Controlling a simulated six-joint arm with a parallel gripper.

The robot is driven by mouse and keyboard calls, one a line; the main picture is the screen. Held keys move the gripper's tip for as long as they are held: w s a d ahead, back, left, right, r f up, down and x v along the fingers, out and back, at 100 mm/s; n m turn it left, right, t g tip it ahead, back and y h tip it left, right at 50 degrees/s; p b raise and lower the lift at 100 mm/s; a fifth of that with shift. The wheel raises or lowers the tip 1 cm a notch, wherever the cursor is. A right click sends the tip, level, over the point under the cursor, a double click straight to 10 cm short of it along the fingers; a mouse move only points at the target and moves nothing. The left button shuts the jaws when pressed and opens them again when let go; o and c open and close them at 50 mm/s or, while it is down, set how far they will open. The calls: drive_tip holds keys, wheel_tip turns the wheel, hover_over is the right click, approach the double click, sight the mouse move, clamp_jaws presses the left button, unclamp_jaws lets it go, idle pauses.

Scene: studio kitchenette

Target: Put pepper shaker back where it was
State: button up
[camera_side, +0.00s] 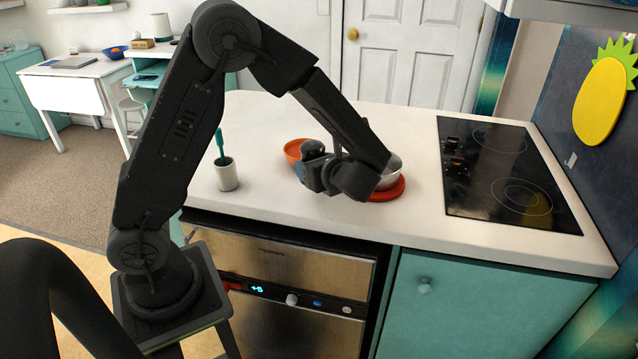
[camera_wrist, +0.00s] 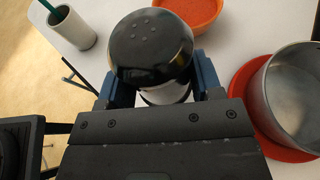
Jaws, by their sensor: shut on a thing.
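The pepper shaker (camera_wrist: 150,48) has a round black top with small holes and a pale body below it. In the wrist view it stands between the two blue fingers of my gripper (camera_wrist: 155,90), which is shut on it. In the side view my gripper (camera_side: 305,170) is low over the white counter, and a dark round top (camera_side: 313,148) shows at its end. The shaker's lower part is hidden, so I cannot tell whether it touches the counter.
An orange bowl (camera_wrist: 188,12) with reddish contents is just beyond the shaker. A metal pot (camera_wrist: 296,90) sits on a red round mat (camera_wrist: 238,85) at right. A white cup (camera_side: 227,175) with a green-handled utensil stands left. The black cooktop (camera_side: 500,170) is farther right.

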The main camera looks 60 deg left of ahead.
drive_tip(key=shift+w+d+f, duration=0.35)
drive_tip(key=shift+f, duration=1.95)
drive_tip(key=shift+f, duration=0.1)
drive_tip(key=o, duration=1)
